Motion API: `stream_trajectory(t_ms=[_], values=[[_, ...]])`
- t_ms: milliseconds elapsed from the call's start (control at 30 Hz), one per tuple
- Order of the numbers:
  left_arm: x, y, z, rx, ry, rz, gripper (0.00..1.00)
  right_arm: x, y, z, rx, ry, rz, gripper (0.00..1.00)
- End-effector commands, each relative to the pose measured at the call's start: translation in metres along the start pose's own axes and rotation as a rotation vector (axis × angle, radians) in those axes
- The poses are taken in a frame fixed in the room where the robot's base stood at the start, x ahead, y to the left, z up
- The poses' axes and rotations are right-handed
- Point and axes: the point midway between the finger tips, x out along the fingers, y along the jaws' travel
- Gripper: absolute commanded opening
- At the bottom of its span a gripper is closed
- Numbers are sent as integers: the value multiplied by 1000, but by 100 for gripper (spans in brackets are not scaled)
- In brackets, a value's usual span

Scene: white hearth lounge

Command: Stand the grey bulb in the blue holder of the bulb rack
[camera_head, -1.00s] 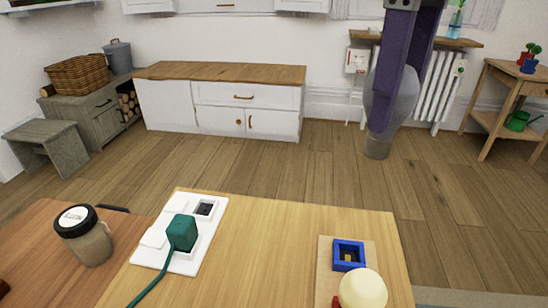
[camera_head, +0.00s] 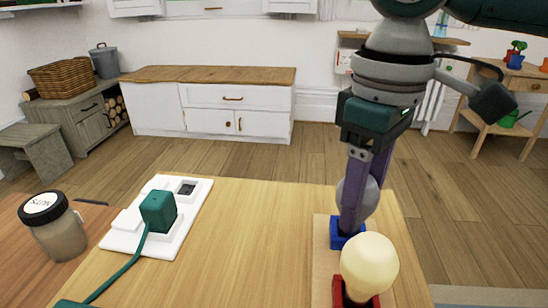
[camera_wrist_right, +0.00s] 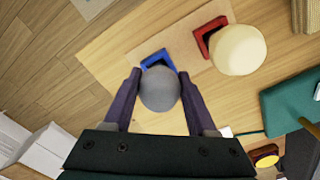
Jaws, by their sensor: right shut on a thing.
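The grey bulb (camera_head: 371,197) is between the purple fingers of my right gripper (camera_head: 352,215), which is shut on it. It is upright, directly over the blue holder (camera_head: 335,240) of the bulb rack (camera_head: 321,264). The fingers hide its lower end, so I cannot tell how far it is in the holder. In the right wrist view the grey bulb (camera_wrist_right: 160,90) is between the fingertips (camera_wrist_right: 160,82) and covers part of the blue holder (camera_wrist_right: 154,58). My left gripper's fingers are not in view.
A cream bulb (camera_head: 369,262) stands in the red holder (camera_head: 341,292), close in front of the blue one. A white socket strip (camera_head: 125,238) with a green plug (camera_head: 158,211) and a lidded jar (camera_head: 54,228) are to the left. The table between is clear.

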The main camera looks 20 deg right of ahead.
Motion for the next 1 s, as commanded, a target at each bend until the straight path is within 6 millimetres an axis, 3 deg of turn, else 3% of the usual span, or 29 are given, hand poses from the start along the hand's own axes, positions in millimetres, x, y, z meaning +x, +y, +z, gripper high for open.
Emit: stream_trajectory(t_ms=[333,367,600,900,1000], values=[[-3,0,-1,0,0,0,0,2,0,0,0,0,-1,3],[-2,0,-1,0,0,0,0,2,0,0,-1,0,-1,60],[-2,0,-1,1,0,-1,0,2,0,0,0,1,0,87],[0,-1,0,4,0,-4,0,0,0,0,0,2,0,87],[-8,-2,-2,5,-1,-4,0,-14,0,-1,1,3,-1,87]])
